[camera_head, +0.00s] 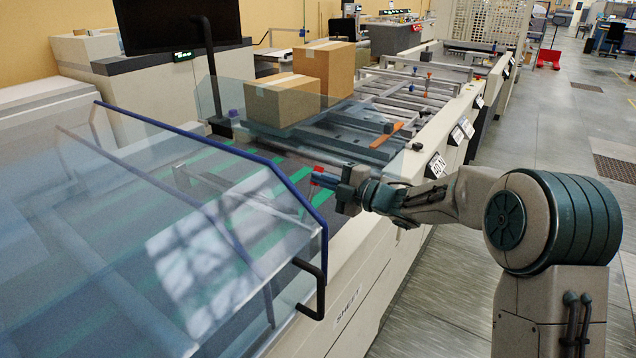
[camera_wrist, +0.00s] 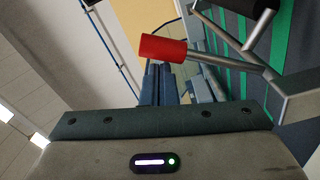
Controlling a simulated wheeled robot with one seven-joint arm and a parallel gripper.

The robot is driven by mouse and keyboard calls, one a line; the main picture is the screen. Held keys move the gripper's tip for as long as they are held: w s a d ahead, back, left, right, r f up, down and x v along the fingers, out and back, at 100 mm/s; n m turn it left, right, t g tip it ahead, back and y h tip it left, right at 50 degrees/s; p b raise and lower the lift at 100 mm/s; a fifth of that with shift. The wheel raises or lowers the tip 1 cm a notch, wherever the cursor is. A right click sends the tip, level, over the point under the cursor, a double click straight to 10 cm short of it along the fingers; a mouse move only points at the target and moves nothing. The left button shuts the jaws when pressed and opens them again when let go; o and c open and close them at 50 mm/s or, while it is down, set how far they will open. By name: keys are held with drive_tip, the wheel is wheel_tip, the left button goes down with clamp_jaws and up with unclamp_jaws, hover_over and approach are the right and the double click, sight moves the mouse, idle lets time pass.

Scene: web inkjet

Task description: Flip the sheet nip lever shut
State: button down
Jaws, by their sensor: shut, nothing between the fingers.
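The lever has a red cylindrical grip (camera_wrist: 163,48) on a thin metal rod (camera_wrist: 228,56). In the wrist view the rod runs right to a grey metal bracket (camera_wrist: 295,97). My gripper (camera_wrist: 160,72) is shut and empty, its bluish fingers pointing at the red grip. The fingertips are very close to the grip; I cannot tell whether they touch. In the head view my gripper (camera_head: 322,179) is at the near side of the machine, beside the blue-edged clear cover. The red grip (camera_head: 316,169) shows small at its fingertips, and the lever's base is hard to make out.
A clear cover (camera_head: 190,250) with a blue edge and black handle (camera_head: 313,290) stands left of my gripper. Green belts (camera_head: 205,160) run beneath it. Cardboard boxes (camera_head: 283,99) sit on the machine behind. An orange bar (camera_head: 387,135) lies farther back. The floor at right is open.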

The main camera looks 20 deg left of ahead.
drive_tip(key=shift+w+d+f, duration=0.2)
drive_tip(key=shift+w+f, duration=0.05)
drive_tip(key=shift+w, duration=0.25)
drive_tip(key=shift+w+d, duration=0.1)
drive_tip(key=shift+d, duration=0.1)
drive_tip(key=b+v, duration=0.2)
drive_tip(key=v, duration=0.7)
drive_tip(key=shift+s+d+b, duration=0.2)
drive_tip(key=shift+s+b, duration=0.1)
drive_tip(key=shift+s, duration=0.05)
drive_tip(key=shift+r, duration=0.1)
